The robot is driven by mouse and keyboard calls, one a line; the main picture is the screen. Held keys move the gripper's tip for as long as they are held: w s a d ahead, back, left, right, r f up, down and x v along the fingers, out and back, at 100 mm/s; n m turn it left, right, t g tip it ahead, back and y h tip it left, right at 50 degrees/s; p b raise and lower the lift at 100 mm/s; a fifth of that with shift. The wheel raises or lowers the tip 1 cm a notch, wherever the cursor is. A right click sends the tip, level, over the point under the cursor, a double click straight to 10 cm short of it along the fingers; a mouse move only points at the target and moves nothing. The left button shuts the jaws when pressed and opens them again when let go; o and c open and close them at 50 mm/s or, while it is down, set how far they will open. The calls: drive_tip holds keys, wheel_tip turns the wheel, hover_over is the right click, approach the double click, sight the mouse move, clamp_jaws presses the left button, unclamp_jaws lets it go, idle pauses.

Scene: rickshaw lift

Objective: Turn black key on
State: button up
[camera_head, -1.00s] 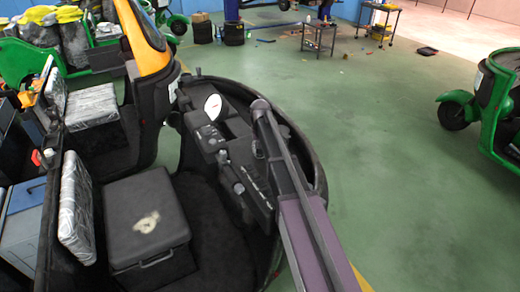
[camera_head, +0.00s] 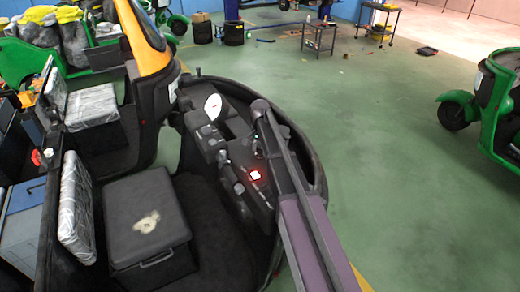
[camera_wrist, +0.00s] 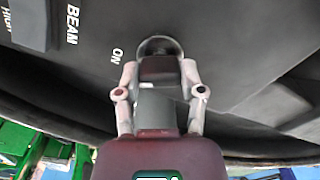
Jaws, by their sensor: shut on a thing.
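In the wrist view my gripper (camera_wrist: 160,72) is shut on the black key (camera_wrist: 160,66), with one light finger on each side of it. How far the key is turned is hard to tell. In the head view the dashboard (camera_head: 243,160) is at the middle, and my arm hides most of the key area. A red light (camera_head: 255,175) glows on the panel.
A switch (camera_wrist: 30,22) with BEAM lettering is at the upper left of the wrist view. Open green floor lies between.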

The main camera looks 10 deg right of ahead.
drive_tip(key=shift+s, duration=0.1)
drive_tip(key=o, duration=1.1)
drive_tip(key=shift+o, duration=0.2)
drive_tip(key=shift+n, duration=0.3)
